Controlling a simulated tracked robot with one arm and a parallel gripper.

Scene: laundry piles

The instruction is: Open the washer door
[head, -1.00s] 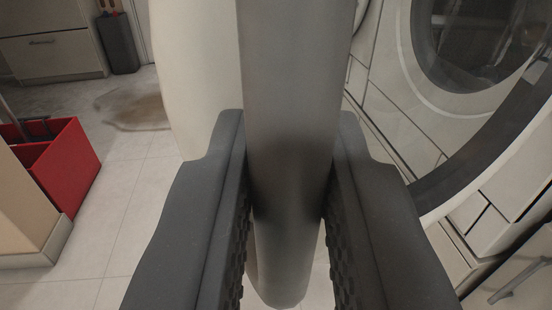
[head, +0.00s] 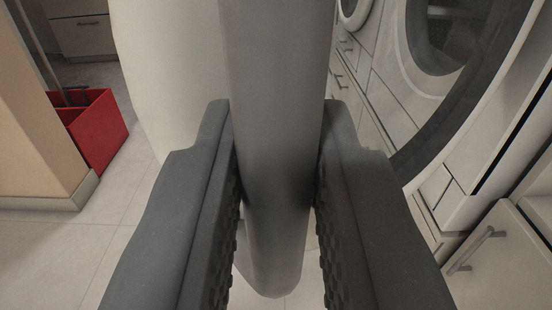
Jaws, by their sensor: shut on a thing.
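My gripper (head: 277,150) is shut on a long grey upright handle (head: 275,60), with a ribbed finger pad on each side of it. The handle's rounded lower end hangs below the fingers over the floor. A broad pale curved panel (head: 165,60), seemingly the washer door, stands just behind and left of the handle. At right, a large round pale rim with a dark ring (head: 425,150) is partly cut off by the picture edge. It appears to be a washer's round front; whether it belongs to this door I cannot tell.
A red bin (head: 101,130) stands at left behind a tan cabinet corner (head: 35,110). Pale cabinets and drawers (head: 395,105) line the right side, with a bar-handled front (head: 500,255) at lower right. Tiled floor (head: 80,255) is clear at lower left.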

